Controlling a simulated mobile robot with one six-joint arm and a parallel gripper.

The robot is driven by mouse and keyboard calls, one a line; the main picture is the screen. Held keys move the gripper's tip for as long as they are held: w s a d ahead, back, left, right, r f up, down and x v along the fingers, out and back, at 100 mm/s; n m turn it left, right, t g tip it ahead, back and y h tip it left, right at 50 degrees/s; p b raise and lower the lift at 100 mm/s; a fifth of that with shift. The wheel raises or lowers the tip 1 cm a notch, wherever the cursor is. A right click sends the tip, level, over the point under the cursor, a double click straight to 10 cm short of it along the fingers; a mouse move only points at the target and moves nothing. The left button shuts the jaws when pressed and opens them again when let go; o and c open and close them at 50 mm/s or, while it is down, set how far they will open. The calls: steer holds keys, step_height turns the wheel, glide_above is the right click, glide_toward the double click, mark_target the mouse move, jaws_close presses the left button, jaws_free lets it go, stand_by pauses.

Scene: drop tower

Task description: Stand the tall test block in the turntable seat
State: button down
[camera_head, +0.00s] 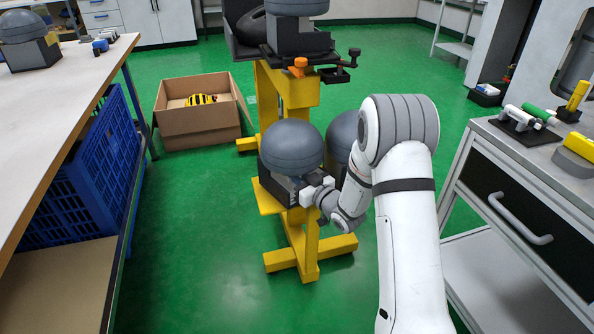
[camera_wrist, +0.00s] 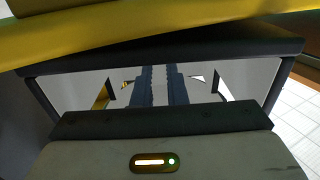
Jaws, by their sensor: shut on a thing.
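My gripper (camera_head: 322,192) is low at the yellow stand (camera_head: 302,240), beside the dark base (camera_head: 280,184) of a grey dome (camera_head: 291,147). In the wrist view, the two dark ridged fingers of my gripper (camera_wrist: 160,86) are close together in front of a pale panel (camera_wrist: 232,78) with a dark frame. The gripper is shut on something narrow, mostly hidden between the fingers. I cannot tell what it is. A small yellow upright piece (camera_head: 577,95) stands on the right bench. I cannot clearly identify the tall test block or the turntable seat.
A cardboard box (camera_head: 198,132) with a yellow-and-black striped item (camera_head: 201,100) sits on the green floor. A workbench (camera_head: 60,110) with a blue crate (camera_head: 80,195) below is left. The right cabinet (camera_head: 515,185) has a drawer handle (camera_head: 520,221) facing my arm. Open floor lies front left of the stand.

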steer(key=shift+w+d+f, duration=0.1)
steer(key=shift+d+f, duration=0.05)
steer(key=shift+d, duration=0.05)
steer(key=c, duration=1.9)
jaws_free()
steer(key=shift+f+b, duration=0.3)
steer(key=o, duration=0.4)
steer(key=shift+r, duration=0.1)
steer(key=shift+o, duration=0.2)
